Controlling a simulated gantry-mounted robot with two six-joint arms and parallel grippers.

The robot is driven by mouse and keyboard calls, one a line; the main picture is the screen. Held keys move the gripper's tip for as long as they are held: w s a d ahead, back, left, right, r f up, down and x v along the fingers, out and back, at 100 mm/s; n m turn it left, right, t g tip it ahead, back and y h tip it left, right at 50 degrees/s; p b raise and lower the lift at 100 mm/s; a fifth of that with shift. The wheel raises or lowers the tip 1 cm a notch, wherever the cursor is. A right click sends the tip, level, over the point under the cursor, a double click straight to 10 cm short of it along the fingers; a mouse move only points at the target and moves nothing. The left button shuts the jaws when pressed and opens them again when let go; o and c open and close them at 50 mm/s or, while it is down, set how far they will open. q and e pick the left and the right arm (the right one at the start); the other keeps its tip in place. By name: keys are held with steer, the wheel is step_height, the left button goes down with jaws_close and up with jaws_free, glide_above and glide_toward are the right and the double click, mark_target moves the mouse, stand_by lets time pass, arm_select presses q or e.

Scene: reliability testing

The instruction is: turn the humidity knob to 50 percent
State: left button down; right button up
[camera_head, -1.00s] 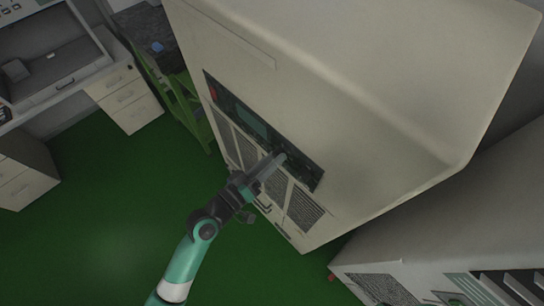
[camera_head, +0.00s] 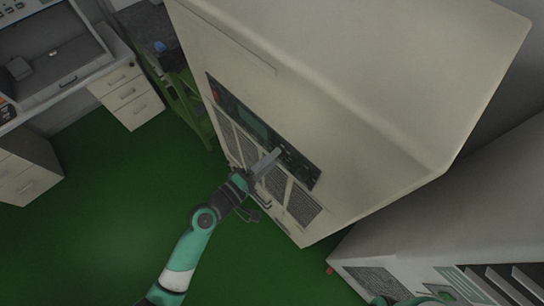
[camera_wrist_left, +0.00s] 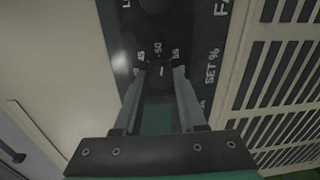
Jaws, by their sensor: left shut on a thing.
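The humidity knob (camera_wrist_left: 161,73) is a small dark knob with a white pointer line, on the dark control panel (camera_head: 238,115) of the large cream cabinet. In the left wrist view, the labels 45, 50 and 55 are printed around it, and its pointer lies roughly toward 50. My left gripper (camera_wrist_left: 160,76) is shut on the knob, with one finger on each side; the fingers hide part of it. In the head view, my left gripper (camera_head: 277,154) reaches the panel's lower right part, and the knob is too small to make out. My right gripper is not in view.
The cream cabinet (camera_head: 350,80) has vent grilles below the panel. A second pale machine (camera_head: 440,240) stands at the lower right. A green cart (camera_head: 190,100) and drawers (camera_head: 128,95) stand at the left. The green floor (camera_head: 110,210) is open.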

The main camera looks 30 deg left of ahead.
arm_select(q)
steer(key=shift+n, duration=0.7)
steer(key=shift+c, duration=2.4)
jaws_free()
steer(key=b+v, duration=0.1)
steer(key=v, duration=1)
steer(key=shift+s+a+b, duration=0.25)
steer(key=shift+b, duration=0.1)
